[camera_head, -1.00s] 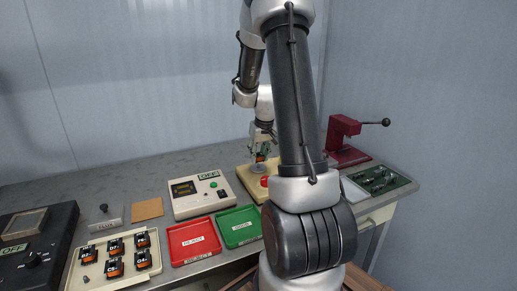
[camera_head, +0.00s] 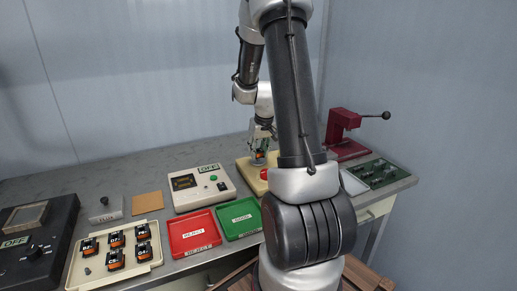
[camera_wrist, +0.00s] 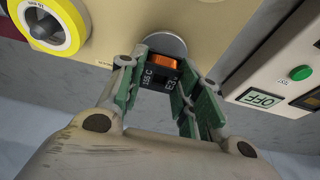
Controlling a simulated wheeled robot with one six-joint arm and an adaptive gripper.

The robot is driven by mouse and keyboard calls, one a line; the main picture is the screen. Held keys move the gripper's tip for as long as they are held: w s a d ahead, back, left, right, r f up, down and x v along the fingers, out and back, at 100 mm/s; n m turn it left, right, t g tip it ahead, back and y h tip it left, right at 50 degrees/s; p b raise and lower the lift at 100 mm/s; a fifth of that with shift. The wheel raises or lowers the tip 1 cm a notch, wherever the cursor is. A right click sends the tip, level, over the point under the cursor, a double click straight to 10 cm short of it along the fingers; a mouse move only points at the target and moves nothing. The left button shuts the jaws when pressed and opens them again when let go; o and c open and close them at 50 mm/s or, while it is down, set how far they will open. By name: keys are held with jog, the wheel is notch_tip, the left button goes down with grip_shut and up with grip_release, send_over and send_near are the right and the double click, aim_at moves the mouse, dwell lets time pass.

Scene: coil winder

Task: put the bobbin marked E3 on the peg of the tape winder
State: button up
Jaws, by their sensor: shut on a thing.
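The bobbin marked E3 (camera_wrist: 160,78) is a dark block with orange winding; its face also reads 155 C. My gripper (camera_wrist: 163,102) is shut on it, with green-padded fingers at both sides. The tan tape winder (camera_wrist: 120,30) carries a grey round disc (camera_wrist: 167,46) right by the bobbin. In the head view my gripper (camera_head: 262,146) is low over the winder (camera_head: 244,171), partly behind my own arm. The peg is hidden, and I cannot tell whether the bobbin is around it or touching the disc.
A yellow tape roll (camera_wrist: 73,35) is beside the disc. A red button (camera_head: 264,174) is on the winder. A tester (camera_head: 201,188) showing OFF, red tray (camera_head: 175,240) and green tray (camera_head: 228,228) are to the left. A cream tray (camera_head: 152,262) holds several other bobbins. A red press (camera_head: 343,135) stands right.

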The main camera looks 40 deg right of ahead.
jog(key=shift+f, duration=0.6)
jog(key=o, duration=1.1)
jog(key=shift+r, duration=0.1)
jog(key=v, duration=1.1)
jog(key=shift+s+r, duration=0.2)
jog(key=shift+r, duration=0.2)
jog(key=shift+s, duration=0.1)
